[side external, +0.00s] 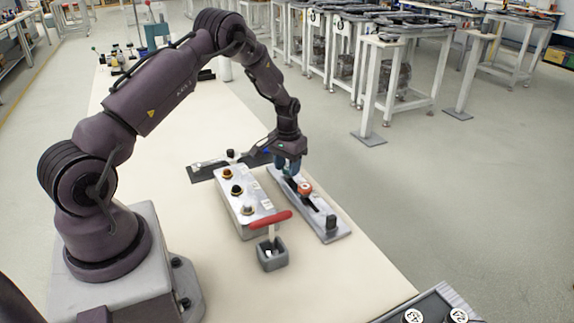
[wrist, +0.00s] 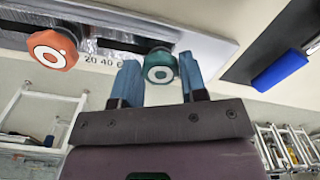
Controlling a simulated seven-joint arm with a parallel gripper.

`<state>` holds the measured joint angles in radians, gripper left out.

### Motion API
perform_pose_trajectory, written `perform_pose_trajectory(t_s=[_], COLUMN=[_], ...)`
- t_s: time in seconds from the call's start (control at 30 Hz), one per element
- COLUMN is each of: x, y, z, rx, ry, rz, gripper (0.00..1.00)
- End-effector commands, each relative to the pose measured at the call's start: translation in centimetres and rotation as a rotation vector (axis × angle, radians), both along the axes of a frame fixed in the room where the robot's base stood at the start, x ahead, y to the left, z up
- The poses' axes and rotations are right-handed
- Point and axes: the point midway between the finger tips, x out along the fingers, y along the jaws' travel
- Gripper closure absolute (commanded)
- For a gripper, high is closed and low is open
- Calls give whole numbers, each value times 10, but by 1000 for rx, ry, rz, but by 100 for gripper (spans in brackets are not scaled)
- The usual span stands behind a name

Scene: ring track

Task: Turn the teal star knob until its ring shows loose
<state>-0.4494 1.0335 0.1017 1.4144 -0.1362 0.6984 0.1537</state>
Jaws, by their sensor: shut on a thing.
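The teal star knob (wrist: 161,66) shows in the wrist view, with a pale round mark on its face. My gripper (wrist: 160,72) has its two blue fingers on either side of the knob and is shut on it. In the side view my gripper (side external: 290,166) points down at the far end of a silver track plate (side external: 330,236), and the fingers hide most of the knob. The mark is too small to read as tight or loose. An orange star knob (wrist: 52,48) sits apart on the same track; it also shows in the side view (side external: 304,188).
A silver box (side external: 249,216) with several buttons stands left of the track. A red T-handle (side external: 270,219) rises from a grey block (side external: 272,255) in front. A dark fixture (side external: 210,171) lies behind. A blue handle (wrist: 281,71) shows in the wrist view.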

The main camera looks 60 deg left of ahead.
Motion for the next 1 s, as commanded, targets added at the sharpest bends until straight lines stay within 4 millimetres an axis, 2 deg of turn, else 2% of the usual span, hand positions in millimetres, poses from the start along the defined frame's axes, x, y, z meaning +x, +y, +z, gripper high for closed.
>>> perform_pose_trajectory(t_s=[0.5, 1.0], x=[-1, 0], y=[-2, -4], z=[-4, -4], rx=[-2, -3], ry=[6, 8], rz=[444, 619], gripper=[84, 85])
